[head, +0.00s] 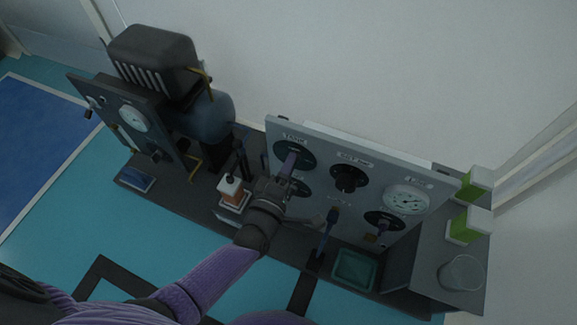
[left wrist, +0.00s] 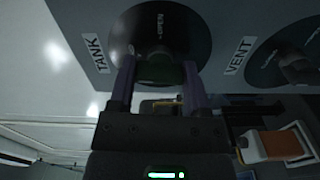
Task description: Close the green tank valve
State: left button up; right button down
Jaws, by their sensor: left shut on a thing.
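The green tank valve (left wrist: 160,68) sits on a round dark dial (left wrist: 165,35) marked OPEN, beside a TANK label on the grey panel. In the head view the tank dial (head: 294,150) is at the panel's upper left, and my gripper partly covers it. My left gripper (left wrist: 158,82) has its two purple fingers on either side of the green handle and is shut on it. It also shows in the head view (head: 288,165), reaching the panel from below. My right gripper is not in view.
The vent dial (left wrist: 285,52) is close beside the tank dial. A black knob (head: 348,178), a gauge (head: 405,198) and another valve (head: 384,221) are farther right. An orange and white box (head: 231,190), a blue-handled upright item (head: 327,232) and a green tray (head: 355,269) stand on the bench.

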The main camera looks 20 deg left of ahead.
pick_arm(q)
jog(key=shift+n, duration=0.8)
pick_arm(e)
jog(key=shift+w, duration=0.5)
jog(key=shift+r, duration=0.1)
pick_arm(q)
jog(key=o, duration=1.3)
jog(key=s+p, duration=0.1)
jog(key=s, duration=0.4)
jog(key=s+p, duration=0.2)
jog(key=s, duration=0.3)
jog(key=shift+a, duration=0.2)
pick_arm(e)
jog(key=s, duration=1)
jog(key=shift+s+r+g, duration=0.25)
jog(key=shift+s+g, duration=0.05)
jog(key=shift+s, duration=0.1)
